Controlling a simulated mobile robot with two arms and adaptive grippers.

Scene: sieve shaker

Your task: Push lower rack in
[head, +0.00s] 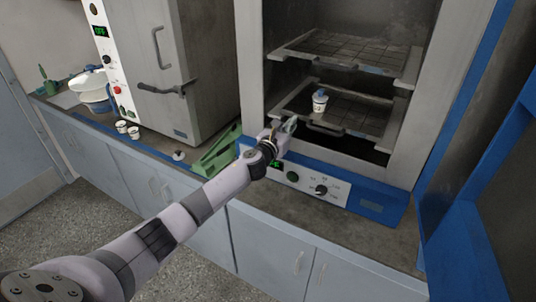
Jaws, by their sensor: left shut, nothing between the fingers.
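The lower rack (362,116) is a dark wire shelf with a light frame inside the open oven (252,60). It sits partly slid out toward the oven's front opening. A small white container with a blue-grey lid (320,101) stands upright on it. My left gripper (289,124) is shut and empty, at the front left of the lower rack, close to its front edge. I cannot tell whether it touches the rack. My right gripper is not in view.
The upper rack (350,53) sits above. The blue oven door (480,200) stands open at the right. A closed oven (165,70), a green stand (216,154) and small white cups (121,127) are on the left counter.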

